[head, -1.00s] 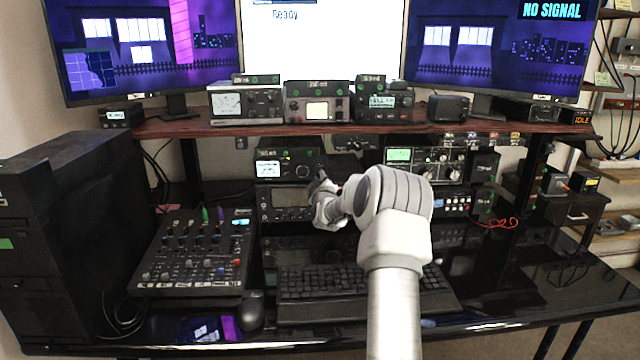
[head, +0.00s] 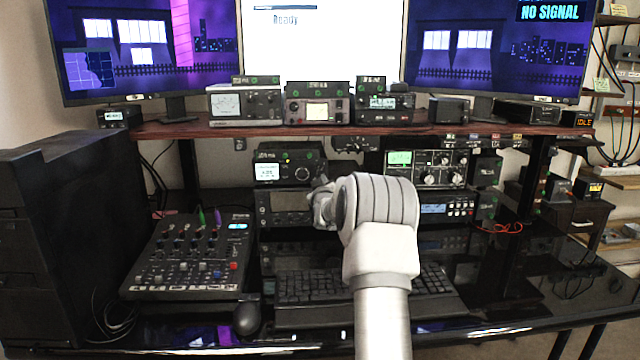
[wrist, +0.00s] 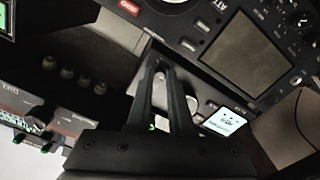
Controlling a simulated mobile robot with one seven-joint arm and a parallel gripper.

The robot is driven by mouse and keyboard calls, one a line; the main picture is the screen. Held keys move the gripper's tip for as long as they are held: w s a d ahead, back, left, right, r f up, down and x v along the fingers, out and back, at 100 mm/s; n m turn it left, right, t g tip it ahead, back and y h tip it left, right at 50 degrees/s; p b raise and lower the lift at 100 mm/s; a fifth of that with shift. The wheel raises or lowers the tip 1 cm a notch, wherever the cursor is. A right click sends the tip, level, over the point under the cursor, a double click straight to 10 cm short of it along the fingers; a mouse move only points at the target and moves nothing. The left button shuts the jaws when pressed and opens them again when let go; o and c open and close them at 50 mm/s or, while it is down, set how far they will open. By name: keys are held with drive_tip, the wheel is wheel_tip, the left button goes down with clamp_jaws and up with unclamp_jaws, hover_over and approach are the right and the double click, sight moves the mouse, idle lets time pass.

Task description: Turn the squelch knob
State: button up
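No label reading squelch is legible, so I cannot tell which knob is the squelch knob. A small black radio (head: 283,153) with a lit white screen and a round knob (head: 302,172) stands on the stacked equipment left of centre. My gripper (head: 318,190) is just below and right of that knob, its fingers largely hidden by my wrist. In the wrist view, my gripper's two dark fingers (wrist: 159,72) narrow towards their tips. Contact at the tips is unclear.
A wider radio (head: 285,207) lies below the small one. A unit with several knobs (head: 430,167) is to the right. A mixer (head: 190,265), mouse (head: 247,318) and keyboard (head: 310,285) lie on the desk. The wooden shelf (head: 340,130) overhangs the equipment.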

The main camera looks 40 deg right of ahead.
drive_tip(key=o, duration=0.4)
drive_tip(key=p+v, duration=0.2)
drive_tip(key=v, duration=1.5)
drive_tip(key=shift+s, duration=0.25)
